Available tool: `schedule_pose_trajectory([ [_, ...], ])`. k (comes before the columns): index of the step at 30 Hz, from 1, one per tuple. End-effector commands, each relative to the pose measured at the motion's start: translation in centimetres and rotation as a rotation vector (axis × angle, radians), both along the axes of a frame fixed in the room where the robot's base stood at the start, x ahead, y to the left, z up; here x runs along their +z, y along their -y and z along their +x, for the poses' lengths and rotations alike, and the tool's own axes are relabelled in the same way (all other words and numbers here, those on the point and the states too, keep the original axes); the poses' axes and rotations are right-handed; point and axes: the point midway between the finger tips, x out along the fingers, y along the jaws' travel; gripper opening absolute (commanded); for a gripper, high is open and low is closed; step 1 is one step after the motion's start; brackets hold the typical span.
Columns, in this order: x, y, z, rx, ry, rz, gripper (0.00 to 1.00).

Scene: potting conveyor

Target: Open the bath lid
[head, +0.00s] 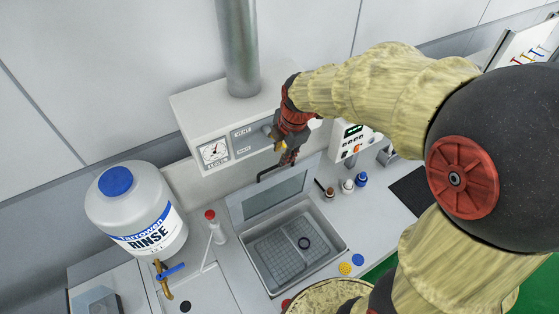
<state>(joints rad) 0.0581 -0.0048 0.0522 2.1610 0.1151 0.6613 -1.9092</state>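The bath (268,286) is a grey rectangular basin set in the counter, with a wire basket and a small dark ring visible inside. Its lid (262,197) is a grey framed panel, raised and tilted up at the back of the bath, so the bath's inside shows. A dark bar handle (263,175) is at the lid's upper edge. My gripper (288,157) is at the right part of this handle, pointing down. My fingers are small and dark here, and I cannot tell whether they close on the handle.
A rinse jug (120,205) with a brass tap stands left. A red-topped bottle (212,226) is beside the bath. Small bottles (347,186) stand to the right, near a control box (352,142). A gauge housing (215,150) with a duct is behind. Colored discs (345,268) lie in front right.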

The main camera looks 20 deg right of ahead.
Motion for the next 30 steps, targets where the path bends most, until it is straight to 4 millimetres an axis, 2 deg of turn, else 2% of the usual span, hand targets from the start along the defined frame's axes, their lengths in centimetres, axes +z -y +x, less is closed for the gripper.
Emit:
schedule_pose_trajectory([
  [6, -3.3, -0.2, 0.8, -0.001, -0.005, 0.0, 0.27],
  [12, -5.6, -0.3, 1.5, -0.002, -0.003, 0.001, 0.27],
  [24, -6.4, -0.4, 1.8, -0.003, -0.001, 0.001, 0.27],
  [30, -6.4, -0.4, 1.8, -0.003, 0.0, 0.0, 0.16],
])
